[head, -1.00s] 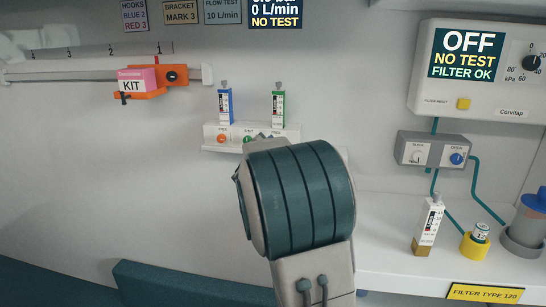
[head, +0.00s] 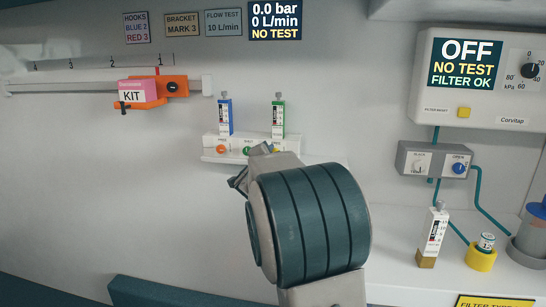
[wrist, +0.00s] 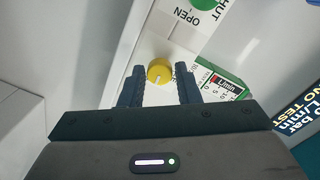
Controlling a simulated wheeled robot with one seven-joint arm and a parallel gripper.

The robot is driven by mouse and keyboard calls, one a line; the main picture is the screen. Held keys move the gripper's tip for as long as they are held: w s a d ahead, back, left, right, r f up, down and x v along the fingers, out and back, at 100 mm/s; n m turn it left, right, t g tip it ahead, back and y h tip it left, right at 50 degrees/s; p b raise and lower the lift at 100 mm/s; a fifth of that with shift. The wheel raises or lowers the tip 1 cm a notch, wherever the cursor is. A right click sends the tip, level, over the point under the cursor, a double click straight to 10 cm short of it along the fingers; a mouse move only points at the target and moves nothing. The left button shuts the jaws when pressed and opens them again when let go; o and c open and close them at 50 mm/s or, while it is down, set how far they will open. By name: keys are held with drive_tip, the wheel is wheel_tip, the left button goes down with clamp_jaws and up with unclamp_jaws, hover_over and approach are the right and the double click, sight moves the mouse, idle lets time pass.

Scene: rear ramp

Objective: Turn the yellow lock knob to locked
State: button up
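The yellow lock knob (wrist: 159,72) shows in the wrist view as a round knob with a pale pointer line, on the white wall unit. In the head view only a bit of yellow (head: 277,149) shows at the unit's front, right of the green button, partly behind my arm. My gripper (wrist: 158,80) is open. Its two dark fingertips stand on either side of the knob in the wrist view, with narrow gaps; I cannot tell how deep the knob sits between them. In the head view my arm's wrist hides most of the gripper.
The wall unit (head: 212,156) carries an orange knob (head: 221,149), a green knob (head: 248,150), a blue flowmeter (head: 225,116) and a green flowmeter (head: 278,118). An orange bracket with a pink kit (head: 137,92) is on the rail at left. A counter with containers is at right.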

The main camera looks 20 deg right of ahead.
drive_tip(key=shift+o, duration=1.2)
drive_tip(key=v, duration=1.4)
drive_tip(key=shift+p, duration=0.4)
drive_tip(key=shift+w, duration=0.1)
